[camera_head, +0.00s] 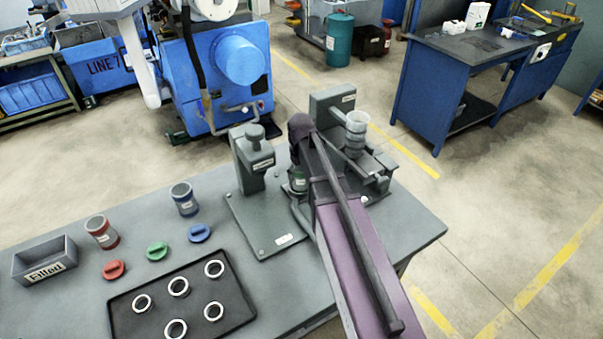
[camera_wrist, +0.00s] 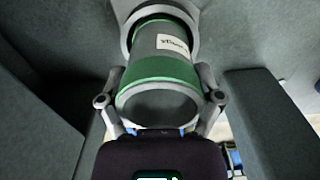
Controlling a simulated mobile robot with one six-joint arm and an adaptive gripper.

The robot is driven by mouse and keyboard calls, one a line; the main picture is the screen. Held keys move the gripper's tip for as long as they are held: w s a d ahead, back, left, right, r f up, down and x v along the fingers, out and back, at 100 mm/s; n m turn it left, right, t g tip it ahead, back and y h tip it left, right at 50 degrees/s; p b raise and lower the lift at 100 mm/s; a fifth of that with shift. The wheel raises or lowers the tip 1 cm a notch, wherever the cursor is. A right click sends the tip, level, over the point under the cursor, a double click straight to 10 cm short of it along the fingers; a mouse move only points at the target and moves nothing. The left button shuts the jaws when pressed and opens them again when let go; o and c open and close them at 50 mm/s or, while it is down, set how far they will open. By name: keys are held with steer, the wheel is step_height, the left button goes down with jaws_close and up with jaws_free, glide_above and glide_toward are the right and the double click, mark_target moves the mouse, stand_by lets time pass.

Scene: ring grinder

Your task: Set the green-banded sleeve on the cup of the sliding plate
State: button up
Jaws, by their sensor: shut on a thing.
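The green-banded sleeve (camera_wrist: 162,68), grey with green bands and a white label, fills the middle of the wrist view. My gripper (camera_wrist: 160,88) is shut on it, one finger on each side. The sleeve's far end meets a grey round cup (camera_wrist: 194,12); I cannot tell whether it is fully seated. In the head view the sleeve (camera_head: 298,180) shows just left of my purple arm, low at the grinder's left side.
The ring grinder (camera_head: 332,107) with a stacked grey column (camera_head: 355,135) stands behind my arm. A grey press (camera_head: 252,160) is close on the left. Further left are red-banded (camera_head: 102,232) and blue-banded (camera_head: 184,199) sleeves, coloured caps, a black ring tray (camera_head: 240,312) and a "Filled" bin (camera_head: 45,262).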

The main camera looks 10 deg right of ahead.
steer(key=o, duration=0.9)
steer(key=shift+r, duration=0.1)
steer(key=shift+r+p, duration=3.4)
steer(key=shift+p, duration=0.1)
steer(key=shift+s, duration=0.1)
steer(key=s+m, duration=0.1)
steer(key=s, duration=0.4)
steer(key=s+m, duration=0.1)
steer(key=s, duration=0.4)
steer(key=s+m, duration=0.1)
steer(key=s, duration=0.4)
steer(key=shift+s+d, duration=0.1)
steer(key=shift+s, duration=0.25)
